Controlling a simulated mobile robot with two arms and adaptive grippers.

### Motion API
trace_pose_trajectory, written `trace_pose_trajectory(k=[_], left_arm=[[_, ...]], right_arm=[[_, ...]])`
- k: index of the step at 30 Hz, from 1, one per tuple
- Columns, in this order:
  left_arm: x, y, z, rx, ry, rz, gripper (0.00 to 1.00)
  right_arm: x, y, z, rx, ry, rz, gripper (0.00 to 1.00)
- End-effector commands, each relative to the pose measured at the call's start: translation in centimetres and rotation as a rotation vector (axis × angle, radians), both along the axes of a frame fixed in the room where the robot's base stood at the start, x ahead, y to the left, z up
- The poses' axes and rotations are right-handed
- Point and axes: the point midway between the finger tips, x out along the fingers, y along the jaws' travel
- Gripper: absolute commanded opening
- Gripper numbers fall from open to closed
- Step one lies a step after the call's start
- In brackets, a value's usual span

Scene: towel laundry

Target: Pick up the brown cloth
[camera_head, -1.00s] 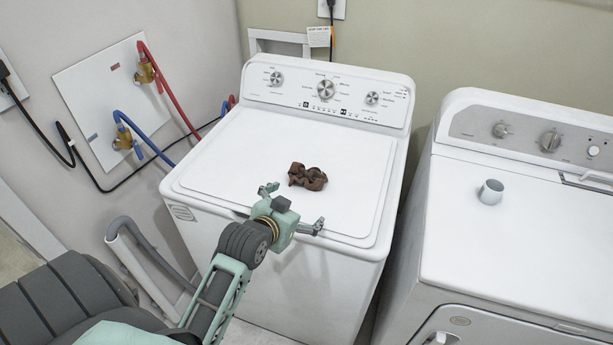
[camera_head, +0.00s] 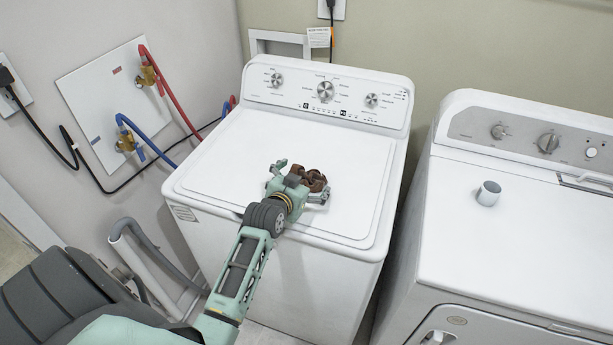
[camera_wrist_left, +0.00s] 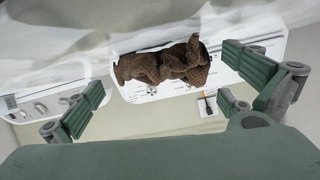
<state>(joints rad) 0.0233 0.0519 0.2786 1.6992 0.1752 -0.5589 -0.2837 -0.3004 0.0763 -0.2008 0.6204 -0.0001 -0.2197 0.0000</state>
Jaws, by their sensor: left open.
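The brown cloth (camera_head: 314,179) lies crumpled on the white lid of the left-hand washing machine (camera_head: 345,205). In the left wrist view the cloth (camera_wrist_left: 165,65) shows ahead, between the spread fingers. My left gripper (camera_head: 302,180) is open over the lid, right at the cloth, and hides part of it in the head view. The green finger pads also show in the left wrist view (camera_wrist_left: 160,100), well apart, with the cloth between them in the picture. I cannot tell whether they touch the cloth. My right gripper is not in view.
The washer's control panel (camera_head: 326,97) rises behind the lid. Red and blue hoses (camera_head: 170,92) run along the left wall. The lid around the cloth is clear.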

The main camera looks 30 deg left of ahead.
Motion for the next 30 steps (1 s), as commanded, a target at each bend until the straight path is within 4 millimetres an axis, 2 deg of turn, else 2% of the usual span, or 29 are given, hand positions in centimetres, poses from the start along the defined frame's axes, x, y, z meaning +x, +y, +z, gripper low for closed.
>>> trace_pose_trajectory(k=[9,24,30], left_arm=[[0.39,0.10,-0.18,0.001,0.000,0.001,1.00],[0.36,0.09,-0.21,0.000,0.001,0.000,0.57],[0.35,0.09,-0.21,0.000,0.001,0.000,0.56]], right_arm=[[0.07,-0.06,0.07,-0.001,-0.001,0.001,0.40],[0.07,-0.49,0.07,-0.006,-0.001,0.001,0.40],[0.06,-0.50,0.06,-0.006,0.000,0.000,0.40]])
